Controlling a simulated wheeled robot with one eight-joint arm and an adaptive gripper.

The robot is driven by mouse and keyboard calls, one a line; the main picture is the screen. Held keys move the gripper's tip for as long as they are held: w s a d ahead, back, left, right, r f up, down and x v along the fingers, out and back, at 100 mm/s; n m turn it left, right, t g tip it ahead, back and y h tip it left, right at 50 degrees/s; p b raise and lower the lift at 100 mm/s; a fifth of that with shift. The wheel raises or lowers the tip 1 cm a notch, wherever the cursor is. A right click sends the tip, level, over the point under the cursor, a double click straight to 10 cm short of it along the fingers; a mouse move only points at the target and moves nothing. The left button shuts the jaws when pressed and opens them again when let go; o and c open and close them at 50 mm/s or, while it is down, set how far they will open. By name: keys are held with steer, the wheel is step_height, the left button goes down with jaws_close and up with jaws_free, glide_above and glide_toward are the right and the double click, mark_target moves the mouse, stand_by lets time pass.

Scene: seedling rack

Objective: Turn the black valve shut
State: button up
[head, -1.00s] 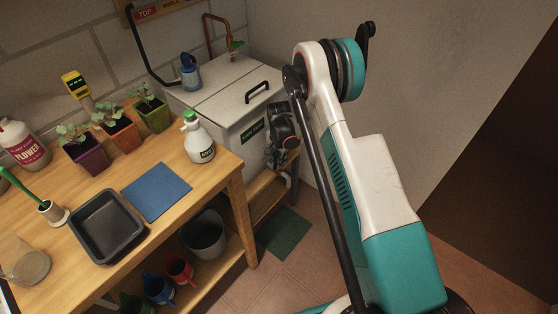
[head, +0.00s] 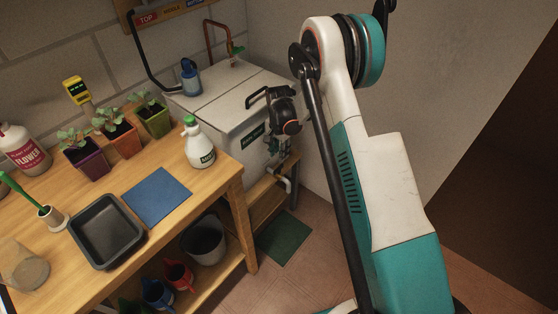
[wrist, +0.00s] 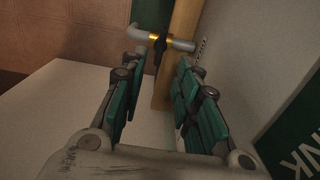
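The black valve handle (wrist: 159,52) shows at the top of the wrist view, on a brass fitting (wrist: 174,41) in a light grey pipe (wrist: 147,35). My gripper (wrist: 163,65) is open, with teal-padded fingers to either side. The handle appears between and beyond the fingertips; I see no contact. In the head view my gripper (head: 274,160) points down in front of the white tank, above the pale pipe (head: 283,182). The valve handle cannot be made out there.
The white tank (head: 215,100) with a black lid handle stands behind my gripper. A wooden post (wrist: 180,75) stands close by the valve. A green mat (head: 284,236) lies on the floor.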

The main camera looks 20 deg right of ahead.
steer(key=shift+r, duration=1.95)
steer(key=s+r+n+t, duration=0.25)
steer(key=s+r, duration=0.35)
steer(key=r, duration=0.7)
steer(key=s+r+n+t, duration=0.1)
steer(key=s+r+n, duration=0.2)
steer(key=s+r, duration=0.65)
steer(key=s+r+n+t, duration=0.2)
steer(key=s+r, duration=0.1)
steer(key=s, duration=0.6)
steer(key=s+r+n+t, duration=0.1)
steer(key=s+r+n, duration=0.2)
steer(key=s, duration=0.7)
steer(key=shift+s+d+r+t, duration=0.25)
steer(key=shift+r+t, duration=0.1)
steer(key=shift+r, duration=0.45)
steer(key=shift+n, duration=0.25)
